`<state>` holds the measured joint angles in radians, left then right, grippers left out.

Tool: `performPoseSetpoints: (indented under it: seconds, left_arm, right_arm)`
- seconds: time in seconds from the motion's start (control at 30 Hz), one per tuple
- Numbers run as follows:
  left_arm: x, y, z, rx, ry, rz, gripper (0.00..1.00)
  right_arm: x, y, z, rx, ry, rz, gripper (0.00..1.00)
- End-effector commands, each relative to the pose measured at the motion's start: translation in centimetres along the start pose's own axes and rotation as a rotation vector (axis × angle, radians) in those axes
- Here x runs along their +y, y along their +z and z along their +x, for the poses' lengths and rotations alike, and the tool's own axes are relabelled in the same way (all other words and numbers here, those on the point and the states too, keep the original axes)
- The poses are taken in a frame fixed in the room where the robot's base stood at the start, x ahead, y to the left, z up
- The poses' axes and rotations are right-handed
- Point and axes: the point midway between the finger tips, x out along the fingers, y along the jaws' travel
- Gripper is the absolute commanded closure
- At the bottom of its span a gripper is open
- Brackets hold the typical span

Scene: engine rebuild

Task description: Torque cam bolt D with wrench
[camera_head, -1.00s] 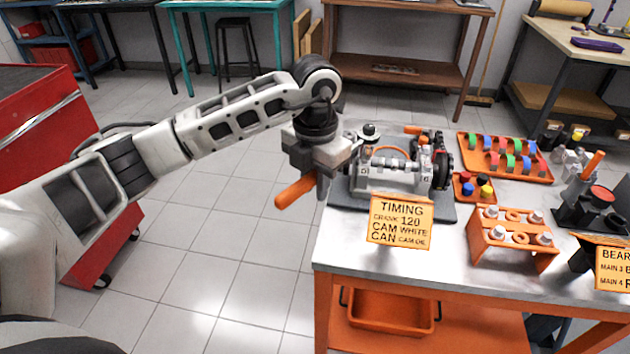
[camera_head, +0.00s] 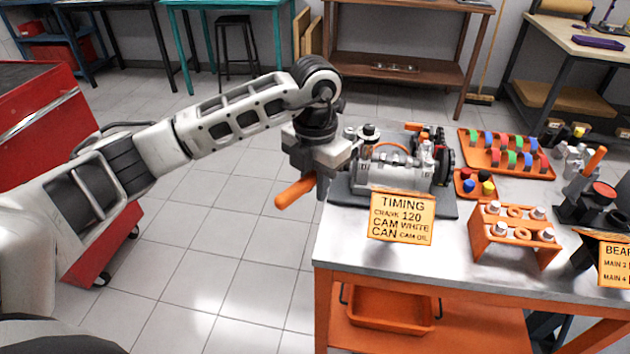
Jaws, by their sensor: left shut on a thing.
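My left gripper (camera_head: 322,183) points down at the left end of the engine block (camera_head: 392,175), beyond the bench's left edge. It is shut on the wrench, whose orange handle (camera_head: 294,193) sticks out to the lower left. The wrench's far end is hidden behind the gripper and engine. The grey engine block sits on a dark plate (camera_head: 440,209) on the bench. I cannot tell cam bolt D apart from the other small parts on top of the block. My right gripper is not in view.
A timing sign (camera_head: 401,217) stands in front of the engine. An orange bolt rack (camera_head: 512,234), a small tray of coloured caps (camera_head: 465,190) and an orange tray of coloured shells (camera_head: 510,167) stand to the right. The bench top (camera_head: 350,245) is bare at the front left.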

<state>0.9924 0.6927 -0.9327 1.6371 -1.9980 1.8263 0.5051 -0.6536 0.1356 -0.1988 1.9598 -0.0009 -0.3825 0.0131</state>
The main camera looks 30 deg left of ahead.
Motion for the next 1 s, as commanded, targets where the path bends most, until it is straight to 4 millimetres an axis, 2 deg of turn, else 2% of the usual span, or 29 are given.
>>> performPoseSetpoints:
  seconds: [0.67,1.0]
  left_arm:
    - [0.1,0.1,0.3,-0.003,0.0,0.001,1.0]
    - [1.1,0.1,0.4,-0.004,0.001,0.061,1.0]
  right_arm:
    - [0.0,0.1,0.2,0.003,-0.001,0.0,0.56]
    - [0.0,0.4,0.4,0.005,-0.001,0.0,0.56]
